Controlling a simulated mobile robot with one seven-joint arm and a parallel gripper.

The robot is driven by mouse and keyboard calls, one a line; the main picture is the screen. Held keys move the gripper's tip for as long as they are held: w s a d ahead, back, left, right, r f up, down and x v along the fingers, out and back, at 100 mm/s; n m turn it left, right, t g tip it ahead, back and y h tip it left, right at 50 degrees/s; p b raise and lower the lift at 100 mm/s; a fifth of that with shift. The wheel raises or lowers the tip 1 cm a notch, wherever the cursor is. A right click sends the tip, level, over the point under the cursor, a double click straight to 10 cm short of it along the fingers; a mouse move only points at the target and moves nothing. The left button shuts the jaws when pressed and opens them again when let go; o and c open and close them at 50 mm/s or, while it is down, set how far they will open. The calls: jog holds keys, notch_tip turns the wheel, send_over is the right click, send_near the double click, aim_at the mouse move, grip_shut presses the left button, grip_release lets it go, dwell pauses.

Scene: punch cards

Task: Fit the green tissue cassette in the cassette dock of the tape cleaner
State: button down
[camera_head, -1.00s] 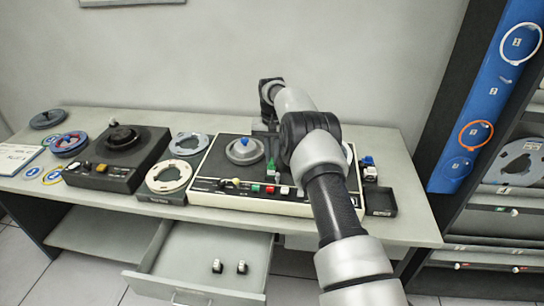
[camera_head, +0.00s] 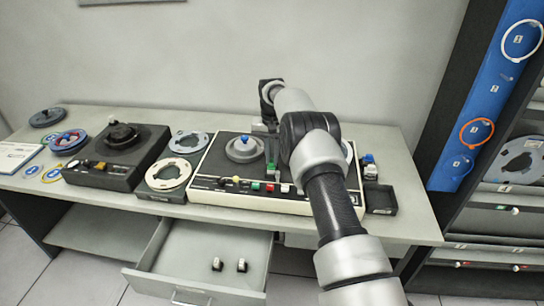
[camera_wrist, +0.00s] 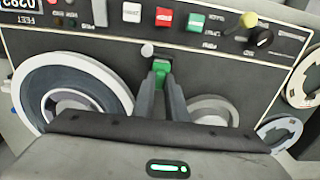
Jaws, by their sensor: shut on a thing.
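The green tissue cassette (camera_wrist: 160,68) is between the fingertips of my gripper (camera_wrist: 162,80) in the wrist view. The gripper is shut on it. A bit of green (camera_head: 271,168) also shows beside my arm in the head view. The cassette is over the middle of the tape cleaner (camera_wrist: 120,47), a dark machine with a pale rim, close to its button row. A white round post (camera_wrist: 147,50) stands just left of the cassette. I cannot tell whether the cassette touches the machine. The cassette dock is not clearly visible, likely hidden by the cassette and fingers.
A large pale reel (camera_wrist: 62,95) and a smaller hub (camera_wrist: 208,110) flank my fingers. A yellow-topped lever (camera_wrist: 246,22) and a red button (camera_wrist: 165,17) are close by. A dark tray (camera_head: 380,200) is at right. Below, an open drawer (camera_head: 205,283) holds two small items.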

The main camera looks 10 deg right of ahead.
aim_at(272, 160)
jog(key=shift+f, duration=0.25)
jog(key=c, duration=1.7)
grip_release()
jog(key=shift+c, duration=0.8)
jog(key=shift+r, duration=0.15)
jog(key=shift+r+p, duration=2.4)
jog(key=shift+r, duration=1.5)
